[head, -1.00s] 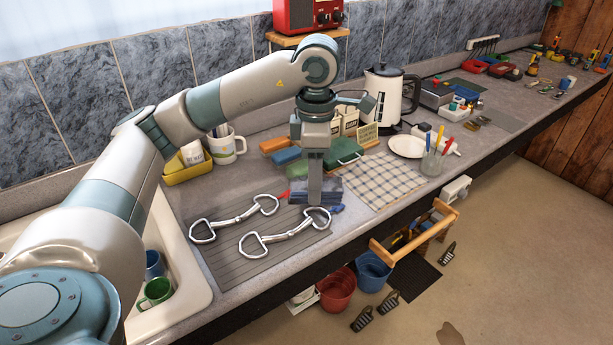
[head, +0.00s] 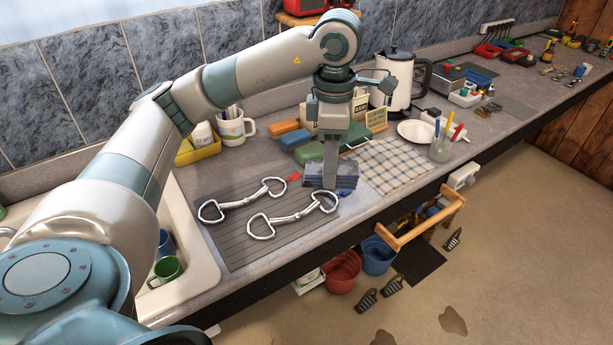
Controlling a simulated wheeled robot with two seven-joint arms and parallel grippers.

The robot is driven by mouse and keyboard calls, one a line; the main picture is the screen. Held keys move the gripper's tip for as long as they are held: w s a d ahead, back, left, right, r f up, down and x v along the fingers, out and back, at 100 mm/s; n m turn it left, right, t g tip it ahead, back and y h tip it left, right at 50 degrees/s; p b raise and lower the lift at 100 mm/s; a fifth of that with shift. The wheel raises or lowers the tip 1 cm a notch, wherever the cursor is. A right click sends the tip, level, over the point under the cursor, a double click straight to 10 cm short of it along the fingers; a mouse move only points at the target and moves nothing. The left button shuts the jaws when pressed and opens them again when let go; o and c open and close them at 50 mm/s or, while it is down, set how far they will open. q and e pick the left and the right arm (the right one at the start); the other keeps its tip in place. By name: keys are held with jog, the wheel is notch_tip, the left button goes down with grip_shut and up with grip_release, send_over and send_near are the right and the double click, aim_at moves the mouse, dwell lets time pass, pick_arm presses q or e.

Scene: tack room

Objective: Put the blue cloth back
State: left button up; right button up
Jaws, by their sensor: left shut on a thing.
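The blue cloth (head: 346,172) is a folded blue-grey stack at the back right end of a grey ribbed mat (head: 240,243) on the counter. My left gripper (head: 330,181) points straight down at it and is shut on it. The fingers cover part of its front and middle. I cannot tell whether the cloth rests on the surface or is slightly raised. My right gripper is not in view.
Two metal bits (head: 293,215) lie on the mat in front. Green (head: 312,152) and orange (head: 285,127) blocks sit behind the cloth. A checked cloth (head: 392,165) lies to the right, with a kettle (head: 400,82) behind. A sink (head: 190,270) is at left.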

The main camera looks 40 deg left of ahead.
pick_arm(q)
jog(key=shift+s+d+f+m, duration=0.1)
jog(key=shift+d+f+m, duration=0.15)
jog(key=shift+f+m, duration=0.3)
jog(key=s+d+f+m+b, duration=0.1)
jog(key=d+f+m, duration=0.3)
jog(key=m, duration=0.7)
jog(key=s+d+f+m+b, duration=0.2)
jog(key=s+d+f+m, duration=0.2)
jog(key=f+m, duration=0.5)
jog(key=m, duration=0.3)
jog(key=shift+s+d+f, duration=0.15)
jog(key=shift+s+d, duration=0.1)
jog(key=shift+s, duration=0.05)
jog(key=shift+w+d+m, duration=0.1)
jog(key=shift+m, duration=0.15)
